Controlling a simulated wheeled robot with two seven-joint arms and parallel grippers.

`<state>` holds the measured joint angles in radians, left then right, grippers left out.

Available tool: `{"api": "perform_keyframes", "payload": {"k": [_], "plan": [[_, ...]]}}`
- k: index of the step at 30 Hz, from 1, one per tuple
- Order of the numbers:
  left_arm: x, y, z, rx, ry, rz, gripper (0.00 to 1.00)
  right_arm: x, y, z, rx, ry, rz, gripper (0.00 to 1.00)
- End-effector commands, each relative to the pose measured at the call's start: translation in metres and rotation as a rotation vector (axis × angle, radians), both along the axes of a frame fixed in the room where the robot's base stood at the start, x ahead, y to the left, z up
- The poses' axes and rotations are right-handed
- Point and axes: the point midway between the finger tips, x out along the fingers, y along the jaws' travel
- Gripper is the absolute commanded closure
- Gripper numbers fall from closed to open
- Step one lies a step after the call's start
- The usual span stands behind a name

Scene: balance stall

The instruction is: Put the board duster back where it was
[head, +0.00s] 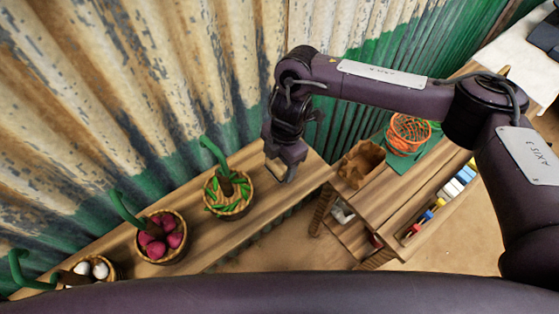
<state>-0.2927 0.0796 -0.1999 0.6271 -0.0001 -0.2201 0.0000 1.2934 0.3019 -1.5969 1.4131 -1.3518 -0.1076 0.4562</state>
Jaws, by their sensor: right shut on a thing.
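My right gripper (284,167) points down over the right part of the wooden shelf, just right of the basket of green chillies. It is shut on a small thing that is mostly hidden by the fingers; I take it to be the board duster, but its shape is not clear. I cannot tell whether it touches the shelf. My left gripper is not in view.
The shelf (222,242) along the corrugated wall bears a basket of green chillies (230,208), a basket of dark red vegetables (163,252) and a basket of white items (97,270). At right, a wooden stand (385,205) holds an orange wire basket (405,142) and a brown container (361,163).

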Motion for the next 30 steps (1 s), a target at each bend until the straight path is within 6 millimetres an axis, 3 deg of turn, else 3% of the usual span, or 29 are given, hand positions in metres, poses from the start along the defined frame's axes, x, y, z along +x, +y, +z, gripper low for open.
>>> {"api": "perform_keyframes", "payload": {"k": [9, 10, 15, 25, 30], "plan": [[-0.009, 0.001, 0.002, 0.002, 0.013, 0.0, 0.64, 0.0, 0.0, -0.011, 0.0, -0.001, 0.0, 0.55], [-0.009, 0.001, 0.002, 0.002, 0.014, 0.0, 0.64, 0.0, 0.0, -0.011, 0.0, -0.001, 0.0, 0.34], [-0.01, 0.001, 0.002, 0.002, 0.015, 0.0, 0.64, 0.0, 0.0, -0.011, 0.0, -0.001, 0.0, 0.15], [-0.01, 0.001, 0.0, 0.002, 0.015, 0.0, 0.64, 0.001, 0.0, -0.007, 0.002, -0.002, 0.0, 0.15], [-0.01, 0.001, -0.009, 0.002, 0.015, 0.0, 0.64, 0.004, -0.003, 0.016, 0.002, -0.006, 0.0, 0.15]]}}
